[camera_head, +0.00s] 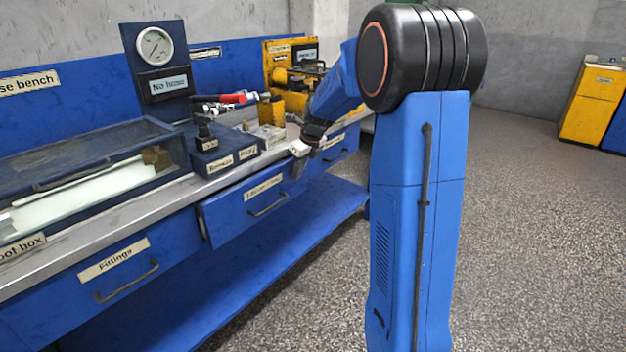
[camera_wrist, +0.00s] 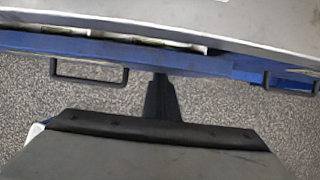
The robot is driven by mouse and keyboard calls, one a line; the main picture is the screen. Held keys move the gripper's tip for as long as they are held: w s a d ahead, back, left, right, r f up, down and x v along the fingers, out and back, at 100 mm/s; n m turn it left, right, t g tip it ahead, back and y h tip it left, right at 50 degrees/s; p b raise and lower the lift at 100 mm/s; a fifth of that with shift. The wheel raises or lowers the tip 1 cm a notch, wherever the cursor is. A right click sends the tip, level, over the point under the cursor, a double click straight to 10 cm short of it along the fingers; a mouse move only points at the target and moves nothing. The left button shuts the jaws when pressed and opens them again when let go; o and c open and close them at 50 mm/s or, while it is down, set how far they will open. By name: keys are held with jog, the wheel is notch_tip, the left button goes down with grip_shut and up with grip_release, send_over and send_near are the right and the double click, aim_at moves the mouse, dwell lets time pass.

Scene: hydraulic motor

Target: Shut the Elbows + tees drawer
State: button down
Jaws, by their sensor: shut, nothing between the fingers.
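The Elbows + tees drawer (camera_head: 230,213) is a blue drawer under the bench, with a pale label and a dark bar handle (camera_head: 268,205). Its front stands a little out from the bench. In the wrist view, the drawer front (camera_wrist: 185,57) shows from above, with a narrow open strip behind it holding pale and greenish contents (camera_wrist: 150,40). My gripper (camera_wrist: 160,80) is shut and empty, its dark fingers close to the drawer front, right of the handle (camera_wrist: 88,80). I cannot tell whether they touch. In the head view, my gripper (camera_head: 299,168) is near the drawer's right end, small and partly unclear.
The Fittings drawer (camera_head: 80,290) at left looks closed. Another drawer (camera_head: 342,148) with a handle (camera_wrist: 290,84) is to the right. The metal bench edge (camera_head: 100,235) runs above. A lower blue shelf (camera_head: 290,245) lies beneath. Speckled floor (camera_head: 545,230) is open at right.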

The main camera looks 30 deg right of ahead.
aim_at(289, 168)
jog(key=w, duration=0.1)
jog(key=w+a, duration=0.1)
jog(key=w, duration=0.1)
jog(key=shift+w+a+r, duration=0.1)
jog(key=shift+w+a, duration=0.1)
jog(key=shift+w, duration=0.2)
jog(key=shift+w+r, duration=0.1)
jog(key=shift+w, duration=0.05)
